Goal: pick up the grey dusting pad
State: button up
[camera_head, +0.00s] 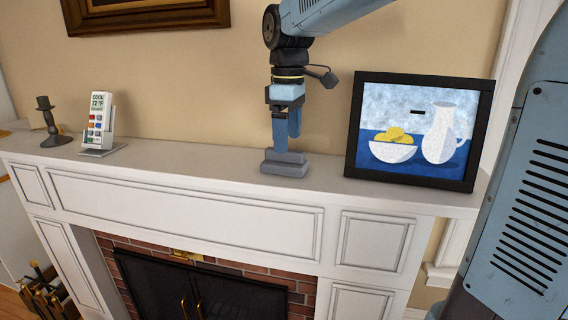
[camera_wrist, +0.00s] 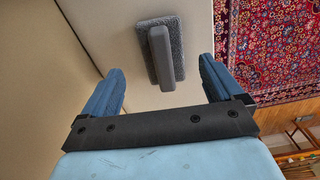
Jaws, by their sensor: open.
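The grey dusting pad (camera_head: 285,164) lies on the white mantel shelf (camera_head: 215,166), near the middle of it. It has a wider base and a raised grip bar on top. My gripper (camera_head: 287,133) points down just above the pad, its blue fingers spread. In the wrist view the pad (camera_wrist: 165,52) shows ahead of the open fingers (camera_wrist: 160,88), roughly midway between them, its grip bar running along the picture's height. Nothing is between the fingers' tips that I can see them touching. In the head view the fingers partly overlap each other.
A framed picture of a jug and bowl (camera_head: 416,179) stands on the shelf right of the pad. A white remote in a stand (camera_head: 99,128) and a dark candlestick (camera_head: 50,121) stand at the left. The shelf between remote and pad is clear. A patterned rug (camera_wrist: 265,45) lies below.

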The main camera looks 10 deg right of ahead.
aim_at(285, 161)
jog(key=shift+s+a+f, duration=0.1)
jog(key=shift+a+f, duration=0.05)
jog(key=shift+f, duration=1.15)
jog(key=shift+a+f, duration=0.15)
jog(key=shift+f, duration=1.15)
jog(key=c, duration=1.2)
jog(key=shift+r, duration=0.1)
